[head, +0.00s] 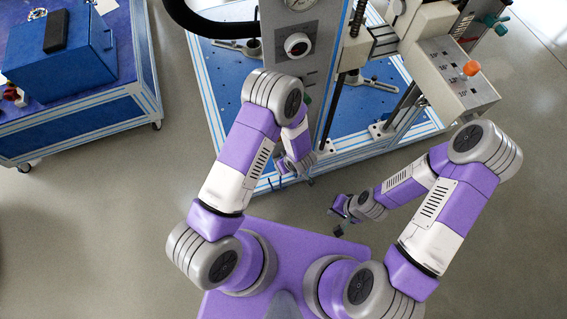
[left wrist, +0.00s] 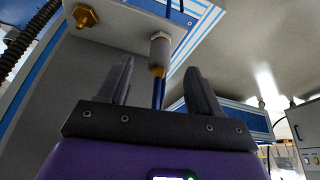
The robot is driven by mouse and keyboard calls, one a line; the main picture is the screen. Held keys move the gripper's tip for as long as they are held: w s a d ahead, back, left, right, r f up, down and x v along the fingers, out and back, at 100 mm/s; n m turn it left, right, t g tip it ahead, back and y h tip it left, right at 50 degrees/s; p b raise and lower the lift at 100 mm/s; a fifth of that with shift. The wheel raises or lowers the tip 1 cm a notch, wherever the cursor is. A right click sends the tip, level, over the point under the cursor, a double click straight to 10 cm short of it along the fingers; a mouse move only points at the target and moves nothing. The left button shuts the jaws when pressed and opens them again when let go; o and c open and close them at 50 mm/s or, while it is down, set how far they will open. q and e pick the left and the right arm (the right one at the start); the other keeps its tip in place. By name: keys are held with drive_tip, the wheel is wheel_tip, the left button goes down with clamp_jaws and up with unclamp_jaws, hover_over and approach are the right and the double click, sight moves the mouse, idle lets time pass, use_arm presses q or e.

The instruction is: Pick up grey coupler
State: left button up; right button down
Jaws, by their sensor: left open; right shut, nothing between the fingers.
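A grey cylindrical coupler (left wrist: 160,50) with a brass end hangs from the underside of a light panel in the left wrist view. A dark blue tube (left wrist: 158,95) runs down from its brass end. My left gripper (left wrist: 160,78) is open, with one finger on each side of the coupler's line of sight; I see no contact, and the depth between them is hard to judge. In the head view my left gripper (head: 294,170) is beside the column at the bench's front edge; the coupler cannot be made out there. My right gripper (head: 338,214) is shut and empty, over the floor.
A brass fitting (left wrist: 85,16) sits on the same panel, left of the coupler. The test bench (head: 210,95) has a blue top and a control box (head: 462,85). A blue case (head: 60,60) stands on a wheeled cart (head: 75,137) at left. Floor between is clear.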

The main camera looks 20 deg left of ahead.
use_arm(q)
drive_tip(key=b+x, duration=0.2)
drive_tip(key=x, duration=0.3)
drive_tip(key=shift+a+b, duration=0.15)
drive_tip(key=shift+b, duration=0.2)
drive_tip(key=shift+w, duration=0.1)
clamp_jaws()
drive_tip(key=shift+r, duration=0.2)
